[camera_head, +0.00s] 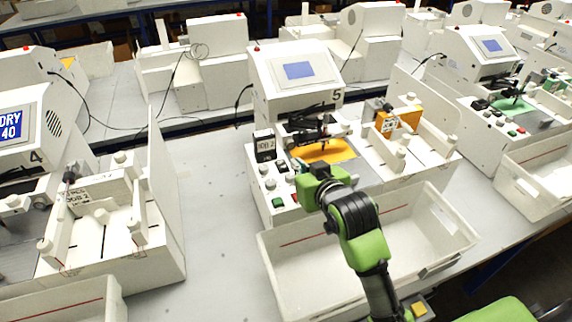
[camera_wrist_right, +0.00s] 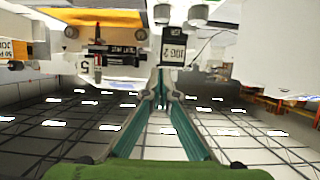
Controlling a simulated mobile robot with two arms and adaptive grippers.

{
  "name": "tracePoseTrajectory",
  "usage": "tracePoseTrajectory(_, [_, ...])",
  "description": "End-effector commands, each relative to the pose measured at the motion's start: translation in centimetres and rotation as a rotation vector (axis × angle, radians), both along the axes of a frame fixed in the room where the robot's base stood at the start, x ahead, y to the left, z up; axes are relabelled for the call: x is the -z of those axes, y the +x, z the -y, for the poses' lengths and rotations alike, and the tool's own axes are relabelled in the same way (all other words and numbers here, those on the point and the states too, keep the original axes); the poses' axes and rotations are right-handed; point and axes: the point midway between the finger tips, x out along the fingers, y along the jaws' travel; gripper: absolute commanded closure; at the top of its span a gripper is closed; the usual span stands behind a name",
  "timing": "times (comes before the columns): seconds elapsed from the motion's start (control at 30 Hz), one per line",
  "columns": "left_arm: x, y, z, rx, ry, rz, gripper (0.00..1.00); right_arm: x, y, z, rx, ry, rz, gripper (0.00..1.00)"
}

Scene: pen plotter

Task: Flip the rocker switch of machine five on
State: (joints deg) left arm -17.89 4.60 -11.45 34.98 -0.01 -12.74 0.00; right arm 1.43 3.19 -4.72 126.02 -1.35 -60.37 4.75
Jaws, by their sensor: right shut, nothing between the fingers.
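Machine five (camera_head: 296,100) is a white plotter with a blue screen and a "5" on its front, at the centre of the head view. I cannot make out its rocker switch in either view. A green button (camera_head: 277,202) and a red button (camera_head: 295,197) sit on its front panel, beside white knobs. My right gripper (camera_head: 318,180) is in front of this panel and hides part of it. In the wrist view the right fingers (camera_wrist_right: 161,75) meet with nothing between them, close to the "JOB 2" block (camera_wrist_right: 173,46). My left gripper is not in view.
A white bin (camera_head: 280,262) stands below my right arm, in front of machine five. A holder with an orange block (camera_head: 408,118) is to the right. Machine four (camera_head: 40,120) stands at left. Grey table (camera_head: 212,190) is bare between the machines.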

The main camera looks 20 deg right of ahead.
Motion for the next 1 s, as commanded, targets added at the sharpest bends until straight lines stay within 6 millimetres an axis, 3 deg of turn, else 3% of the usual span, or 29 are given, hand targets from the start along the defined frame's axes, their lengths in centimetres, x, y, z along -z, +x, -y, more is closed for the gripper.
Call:
tracePoseTrajectory(0.3, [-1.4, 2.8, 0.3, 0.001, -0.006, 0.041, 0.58, 1.4, 3.8, -0.1, 0.0, 0.001, -0.002, 1.0])
tracePoseTrajectory(0.67, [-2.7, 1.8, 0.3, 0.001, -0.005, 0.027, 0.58, 3.7, 9.4, -0.3, 0.0, 0.0, -0.001, 1.0])
tracePoseTrajectory(0.8, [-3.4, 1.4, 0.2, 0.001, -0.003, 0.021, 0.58, 6.1, 8.7, -0.3, 0.0, 0.0, -0.004, 1.0])
tracePoseTrajectory(1.0, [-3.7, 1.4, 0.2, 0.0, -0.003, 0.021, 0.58, 7.6, 8.5, -0.3, 0.0, 0.0, 0.0, 1.0])
